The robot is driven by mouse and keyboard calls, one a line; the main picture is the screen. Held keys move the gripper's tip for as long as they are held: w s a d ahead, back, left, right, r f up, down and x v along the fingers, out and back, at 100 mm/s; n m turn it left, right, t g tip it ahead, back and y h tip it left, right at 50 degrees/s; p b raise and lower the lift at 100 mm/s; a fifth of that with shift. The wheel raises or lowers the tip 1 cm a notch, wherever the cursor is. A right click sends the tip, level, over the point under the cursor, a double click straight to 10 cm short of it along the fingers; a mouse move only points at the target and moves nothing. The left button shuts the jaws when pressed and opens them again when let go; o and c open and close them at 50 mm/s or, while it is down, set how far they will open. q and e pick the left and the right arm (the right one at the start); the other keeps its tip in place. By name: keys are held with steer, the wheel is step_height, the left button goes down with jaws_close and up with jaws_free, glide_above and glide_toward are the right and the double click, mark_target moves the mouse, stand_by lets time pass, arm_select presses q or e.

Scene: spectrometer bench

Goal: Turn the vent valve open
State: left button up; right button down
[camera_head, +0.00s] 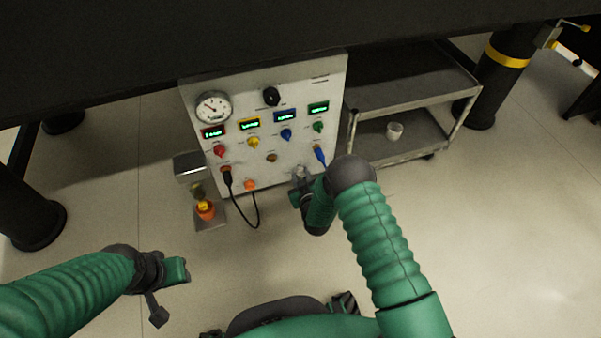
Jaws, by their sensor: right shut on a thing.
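A pale instrument panel (210,148) stands below the dark bench, with a gauge, small displays and coloured knobs. My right gripper (299,180) is at the panel's lower right edge, shut on a small grey part there that I take to be the vent valve (300,171). The gripper and arm hide much of this part, so its turn angle cannot be read. My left gripper (175,270) is low at the left, apart from the panel. Its jaw opening cannot be made out.
A black cable (257,212) hangs in a loop from the panel's front, left of my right gripper. A blue plug (320,154) sits just above it. A metal cart (370,148) with a white cup (394,131) stands right. A small stand (211,222) holds an orange pot (205,210).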

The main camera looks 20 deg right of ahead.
arm_select(q)
steer(key=shift+r, duration=0.65)
arm_select(e)
steer(key=shift+d+f+m+t+y, duration=0.1)
steer(key=shift+d+m+y, duration=0.1)
steer(key=shift+m+y, duration=1.05)
steer(key=shift+d+f+m+t+y, duration=0.15)
steer(key=shift+m+y, duration=0.6)
steer(key=shift+m, duration=1)
steer(key=shift+d+f+m+t+y, duration=0.1)
steer(key=shift+d+m+y, duration=0.15)
steer(key=shift+m+y, duration=1)
steer(key=shift+s+m, duration=0.1)
steer(key=shift+m, duration=0.35)
steer(key=c, duration=1)
jaws_free()
steer(key=shift+c, duration=0.2)
arm_select(q)
steer(key=shift+f, duration=0.1)
steer(key=shift+p, duration=0.3)
arm_select(e)
steer(key=shift+r, duration=0.15)
